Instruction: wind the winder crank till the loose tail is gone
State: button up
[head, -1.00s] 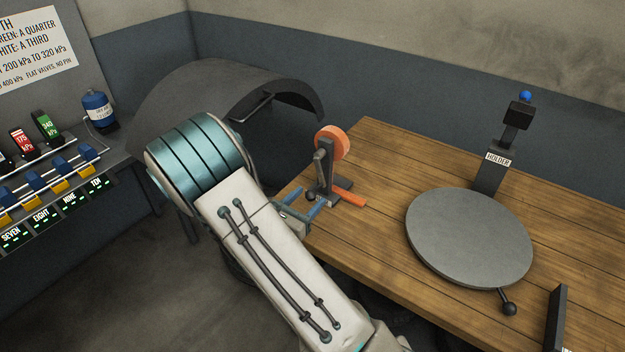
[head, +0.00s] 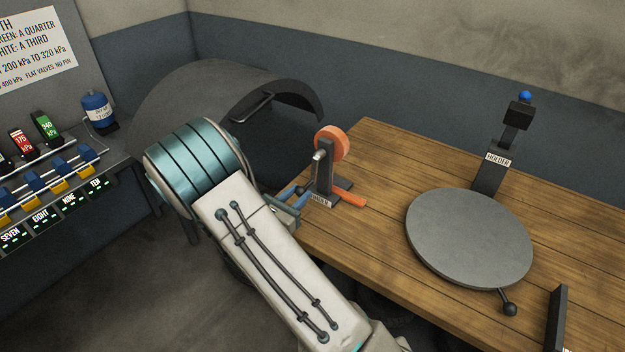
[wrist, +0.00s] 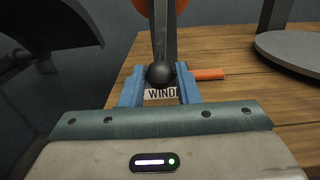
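The winder (head: 324,178) stands at the near left corner of the wooden bench, with an orange reel (head: 333,143) on top. An orange tail (head: 351,201) lies out on the bench at its foot; it also shows in the wrist view (wrist: 209,74), right of the fingers. The crank's black ball knob (wrist: 160,74) sits between the blue fingers of my gripper (wrist: 160,82), which look closed against its sides. In the head view my gripper (head: 295,196) is left of the winder post, partly hidden by my arm. Part of the crank arm is hard to make out.
A round grey plate (head: 470,238) and the post marked HOLDER (head: 490,172) stand to the right on the bench (head: 390,165). A dark curved guard (head: 215,95) is behind my arm. A shelf with coloured units (head: 45,165) is at far left.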

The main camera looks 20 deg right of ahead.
jog(key=shift+w+a, duration=0.3)
jog(key=shift+w, duration=0.05)
jog(key=shift+c, duration=0.2)
jog(key=shift+w+a+r+p, duration=0.25)
jog(key=shift+w+a+r, duration=0.25)
jog(key=shift+w, duration=0.25)
jog(key=shift+w+a+r+p, duration=0.25)
jog(key=shift+w+a+r, duration=0.1)
jog(key=shift+w+a, duration=0.3)
jog(key=shift+d, duration=0.1)
jog(key=shift+w+a+r+p, duration=0.25)
jog(key=shift+w+r+p, duration=0.05)
jog(key=shift+r, duration=0.25)
jog(key=shift+w+a+r+p, duration=0.2)
jog(key=shift+w+r+p, duration=0.15)
jog(key=shift+r, duration=0.2)
jog(key=shift+w+a+r+p, duration=0.25)
jog(key=shift+w+r+p, duration=0.05)
jog(key=shift+r, duration=0.25)
jog(key=shift+o, duration=0.2)
